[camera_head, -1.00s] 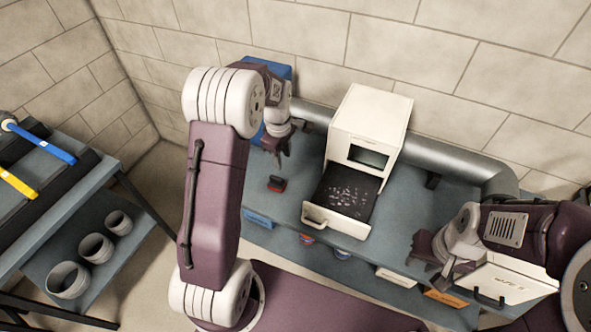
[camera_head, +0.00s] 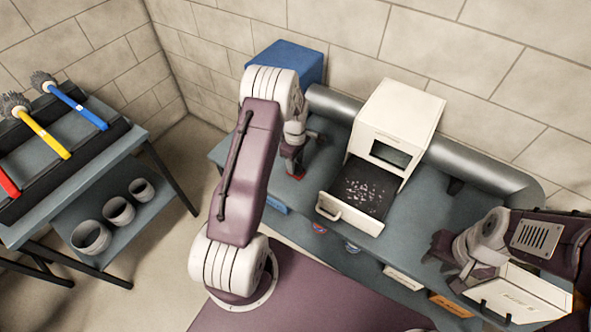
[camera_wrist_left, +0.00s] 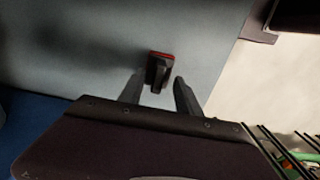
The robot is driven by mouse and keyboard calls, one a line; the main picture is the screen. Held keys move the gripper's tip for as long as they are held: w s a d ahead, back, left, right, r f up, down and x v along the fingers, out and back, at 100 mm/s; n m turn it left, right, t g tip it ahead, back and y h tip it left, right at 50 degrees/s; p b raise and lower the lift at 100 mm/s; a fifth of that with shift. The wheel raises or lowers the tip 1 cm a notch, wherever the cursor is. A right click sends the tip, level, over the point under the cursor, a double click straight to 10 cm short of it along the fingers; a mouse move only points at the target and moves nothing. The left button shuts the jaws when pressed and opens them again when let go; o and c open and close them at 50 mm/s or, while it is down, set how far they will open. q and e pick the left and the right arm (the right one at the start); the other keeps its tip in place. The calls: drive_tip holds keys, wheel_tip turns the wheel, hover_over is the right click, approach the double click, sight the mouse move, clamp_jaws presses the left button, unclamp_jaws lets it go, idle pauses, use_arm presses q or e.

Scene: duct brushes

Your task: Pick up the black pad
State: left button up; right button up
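A small black pad with a red edge (camera_wrist_left: 160,72) lies on the blue-grey bench in the left wrist view. It sits between and just beyond the two spread fingers of my left gripper (camera_wrist_left: 160,92). In the head view my left gripper (camera_head: 293,162) points down over it and hides most of it; only a bit of red shows by the fingertips. My left gripper is open, and I cannot see contact with the pad. My right gripper (camera_head: 451,262) is at the right, its fingers apart, with nothing seen between them.
A white box with an open drawer (camera_head: 349,214) holding dark, speckled contents stands right of my left gripper. A grey duct (camera_head: 468,160) runs behind it, and a blue box (camera_head: 302,62) stands at the back. A side table (camera_head: 75,177) at left holds brushes and cups.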

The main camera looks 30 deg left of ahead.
use_arm(q)
drive_tip(key=shift+w+d+f, duration=0.1)
drive_tip(key=shift+w+f, duration=0.15)
drive_tip(key=shift+f, duration=0.65)
drive_tip(key=shift+s, duration=0.1)
clamp_jaws()
drive_tip(key=shift+r, duration=0.15)
drive_tip(key=r, duration=0.4)
drive_tip(key=shift+d+r, duration=0.2)
drive_tip(key=shift+d, duration=0.05)
drive_tip(key=s+d+r, duration=0.4)
drive_tip(key=d+r, duration=0.2)
drive_tip(key=d, duration=0.4)
drive_tip(key=shift+d+r+b, duration=0.25)
drive_tip(key=shift+b, duration=0.15)
